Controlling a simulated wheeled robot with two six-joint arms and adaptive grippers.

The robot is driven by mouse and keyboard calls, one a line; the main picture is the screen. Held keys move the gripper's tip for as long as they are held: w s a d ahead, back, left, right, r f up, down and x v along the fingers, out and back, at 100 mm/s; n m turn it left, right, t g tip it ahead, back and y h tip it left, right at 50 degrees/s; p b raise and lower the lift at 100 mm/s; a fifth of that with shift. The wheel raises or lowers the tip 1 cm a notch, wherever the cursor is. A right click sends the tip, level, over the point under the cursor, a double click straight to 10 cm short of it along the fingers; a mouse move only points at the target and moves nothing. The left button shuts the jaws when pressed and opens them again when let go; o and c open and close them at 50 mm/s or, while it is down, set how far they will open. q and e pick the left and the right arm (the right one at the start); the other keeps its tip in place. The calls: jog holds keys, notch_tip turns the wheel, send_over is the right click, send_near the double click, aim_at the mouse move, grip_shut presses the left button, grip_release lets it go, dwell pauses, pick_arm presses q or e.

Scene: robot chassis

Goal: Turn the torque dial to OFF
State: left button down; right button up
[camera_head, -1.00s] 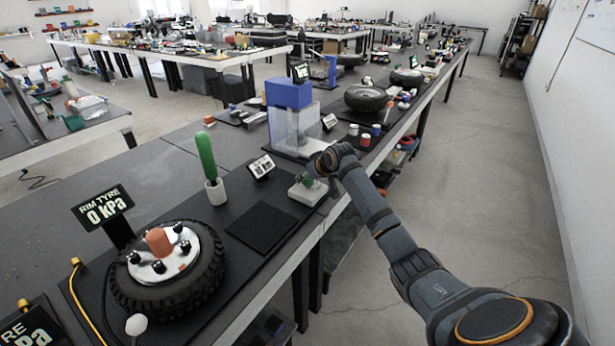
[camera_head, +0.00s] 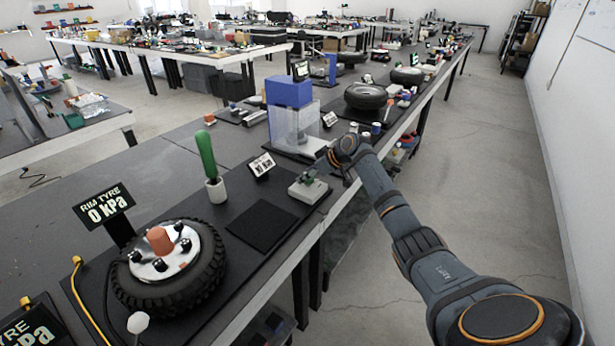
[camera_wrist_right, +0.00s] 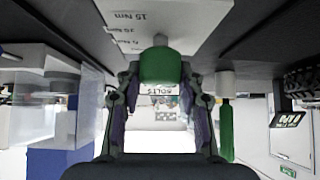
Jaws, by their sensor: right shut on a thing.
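The torque dial is a green knob (camera_wrist_right: 160,66) on a pale box (camera_head: 308,191) near the bench's right edge in the head view. In the right wrist view the box's white face (camera_wrist_right: 165,22) carries printed torque marks, one reading 15 Nm. The knob sits between the two fingertips of my right gripper (camera_wrist_right: 160,78), which is shut on it. In the head view my right gripper (camera_head: 325,167) reaches the box from the right. The dial's pointer and an OFF mark cannot be made out. My left gripper is not in view.
A green-handled tool (camera_head: 207,155) stands in a white holder left of the box, by a small sign (camera_head: 262,164). A blue-topped clear case (camera_head: 290,95) stands behind. A tyre (camera_head: 170,275) lies at the front left. A flat black mat (camera_head: 262,227) is bare.

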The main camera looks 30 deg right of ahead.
jog(key=shift+n+g+y+b, duration=0.4)
jog(key=shift+n+y+b, duration=0.25)
jog(key=shift+n, duration=0.25)
jog(key=o, duration=1.2)
jog(key=shift+s+d+r, duration=0.1)
jog(key=v, duration=1.1)
jog(key=shift+s+r, duration=0.2)
jog(key=shift+r, duration=0.05)
